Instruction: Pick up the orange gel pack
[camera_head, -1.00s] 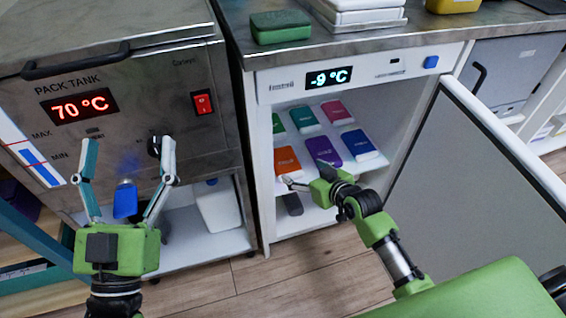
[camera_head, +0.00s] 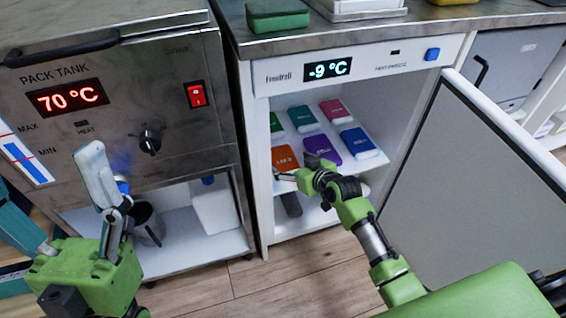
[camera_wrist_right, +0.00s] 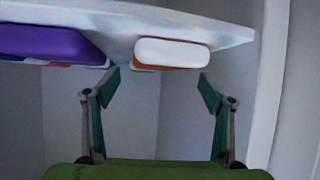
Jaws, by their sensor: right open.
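The orange gel pack (camera_head: 285,158) lies flat at the front left of the fridge's wire-free white shelf, left of a purple pack (camera_head: 322,150). In the right wrist view its whitish end (camera_wrist_right: 172,53) faces me, with a thin orange strip showing. My right gripper (camera_head: 284,177) is at the shelf front, just in front of the orange pack. In the wrist view my right gripper (camera_wrist_right: 160,86) is open and empty, its fingertips spread about as wide as the pack's end and apart from it. My left gripper (camera_head: 48,178) is open and empty before the pack tank.
Several other packs share the shelf (camera_head: 345,175). The open fridge door (camera_head: 480,190) stands to the right. The pack tank (camera_head: 100,140) is on the left.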

